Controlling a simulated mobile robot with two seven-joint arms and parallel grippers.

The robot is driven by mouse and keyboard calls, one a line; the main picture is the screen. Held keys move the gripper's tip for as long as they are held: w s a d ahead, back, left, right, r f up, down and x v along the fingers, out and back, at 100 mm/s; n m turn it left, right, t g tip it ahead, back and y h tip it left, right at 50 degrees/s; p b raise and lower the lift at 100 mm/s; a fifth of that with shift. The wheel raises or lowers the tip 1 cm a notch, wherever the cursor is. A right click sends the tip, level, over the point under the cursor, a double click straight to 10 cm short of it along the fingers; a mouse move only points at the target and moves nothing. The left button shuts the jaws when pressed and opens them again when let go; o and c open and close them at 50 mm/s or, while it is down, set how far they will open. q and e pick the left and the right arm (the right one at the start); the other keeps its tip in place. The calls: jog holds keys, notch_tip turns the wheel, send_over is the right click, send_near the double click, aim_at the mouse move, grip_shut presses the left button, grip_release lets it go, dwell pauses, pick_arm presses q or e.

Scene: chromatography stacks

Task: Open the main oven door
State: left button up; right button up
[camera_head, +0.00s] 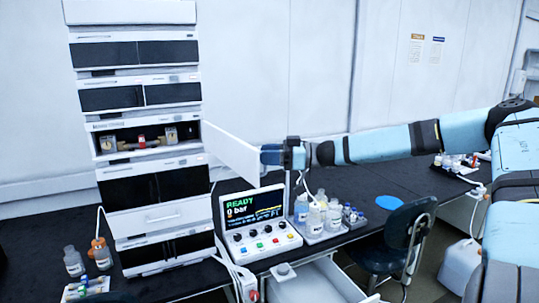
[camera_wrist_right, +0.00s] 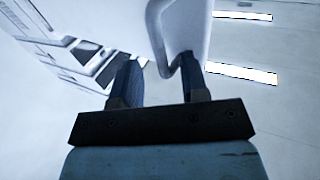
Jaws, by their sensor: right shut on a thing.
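The chromatography stack (camera_head: 77,52) stands on the dark bench at the left in the head view. The oven door (camera_head: 233,150), a white panel, is swung out to the right from the stack's middle unit. Behind it the oven compartment (camera_head: 122,137) is open, with small fittings and a red part inside. My right gripper (camera_head: 268,154) is at the door's outer edge. In the right wrist view its fingers (camera_wrist_right: 160,80) are shut on the door's handle (camera_wrist_right: 163,60), with the white door panel (camera_wrist_right: 185,25) beyond. My left gripper is not in view.
A control panel (camera_head: 258,218) reading READY and 0 bar stands right of the stack, below the door. Bottles (camera_head: 74,262) stand left of the stack. An open drawer (camera_head: 315,287) sits below.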

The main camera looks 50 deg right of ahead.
jog(key=shift+d+f, duration=0.1)
jog(key=shift+f, duration=0.2)
dwell(0.4)
jog(key=b+v, duration=0.1)
jog(key=v, duration=1.2)
jog(key=shift+s+d, duration=0.2)
jog(key=shift+s, duration=0.2)
